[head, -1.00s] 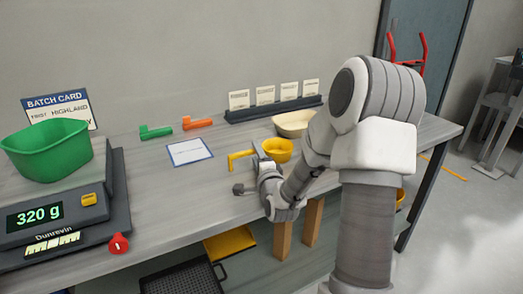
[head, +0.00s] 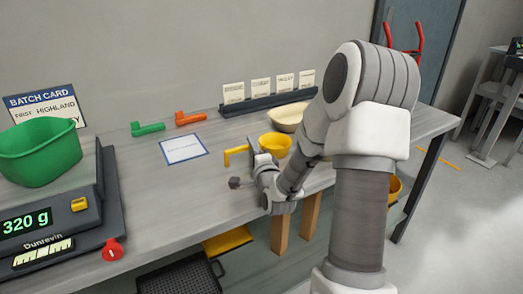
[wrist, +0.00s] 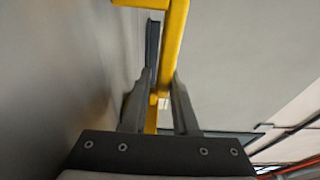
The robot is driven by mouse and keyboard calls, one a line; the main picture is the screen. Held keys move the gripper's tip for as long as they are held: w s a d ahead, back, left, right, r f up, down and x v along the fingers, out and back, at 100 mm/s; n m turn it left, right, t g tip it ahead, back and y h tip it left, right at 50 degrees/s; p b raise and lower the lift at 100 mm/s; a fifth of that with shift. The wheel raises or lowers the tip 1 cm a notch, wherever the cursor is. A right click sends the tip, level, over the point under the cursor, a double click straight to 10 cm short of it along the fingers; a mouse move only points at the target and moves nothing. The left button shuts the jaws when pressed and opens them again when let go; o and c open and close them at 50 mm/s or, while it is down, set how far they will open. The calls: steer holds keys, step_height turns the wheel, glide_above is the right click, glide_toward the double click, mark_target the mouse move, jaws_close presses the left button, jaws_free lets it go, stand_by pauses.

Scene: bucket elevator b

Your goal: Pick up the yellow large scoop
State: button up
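The yellow large scoop (head: 276,144) shows in the head view near the table's front edge, its bowl to the right and its bent handle to the left. My gripper (head: 257,158) is at the handle. In the wrist view the yellow handle (wrist: 172,45) runs between the two fingers of my gripper (wrist: 163,82), which sit close against it on both sides. The fingers look shut on it. Part of the scoop is hidden by the gripper. I cannot tell whether the scoop rests on the table or is slightly raised.
A cream bowl (head: 288,117) sits behind the scoop, before a dark card rack (head: 262,103). A green scoop (head: 148,129), an orange scoop (head: 190,118) and a white card (head: 184,149) lie left. A scale (head: 72,205) holds a green tub (head: 38,152). Bare table lies left of my gripper.

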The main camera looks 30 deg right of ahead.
jaws_close()
steer(key=shift+r, duration=0.2)
